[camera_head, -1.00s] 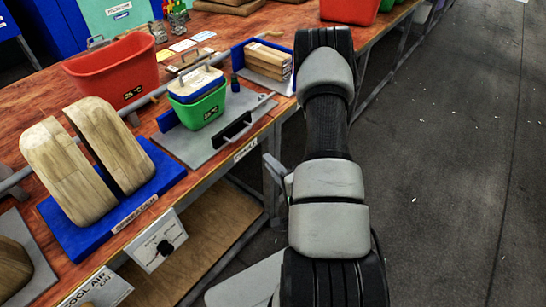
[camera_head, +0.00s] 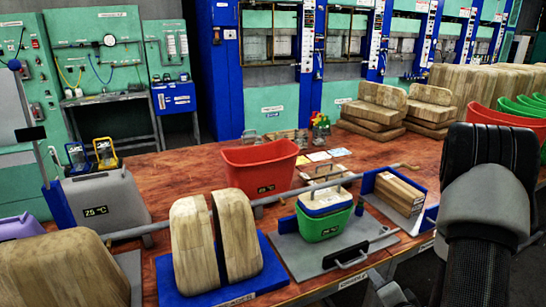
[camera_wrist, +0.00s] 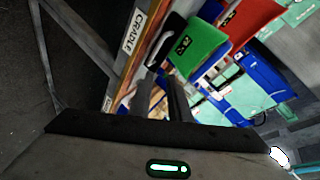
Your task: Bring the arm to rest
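My arm (camera_head: 485,200) shows at the right of the head view, over the front edge of the bench, its links black and grey. My gripper's fingertips are not clear in the head view. In the wrist view my gripper (camera_wrist: 160,92) shows two short dark fingers with a gap between them. Nothing is seen held in that gap. Beyond the fingers are the bench edge with its CRADLE label (camera_wrist: 134,30), a green bin (camera_wrist: 197,45) and a red bin (camera_wrist: 248,18).
On the bench (camera_head: 150,180) stand a red bin (camera_head: 262,168), a green bin (camera_head: 325,225), wooden blocks on a blue base (camera_head: 265,270), and a blue holder with wood pieces (camera_head: 400,194). Red (camera_head: 500,120) and green bins line the right. Dark floor shows beside the bench in the wrist view.

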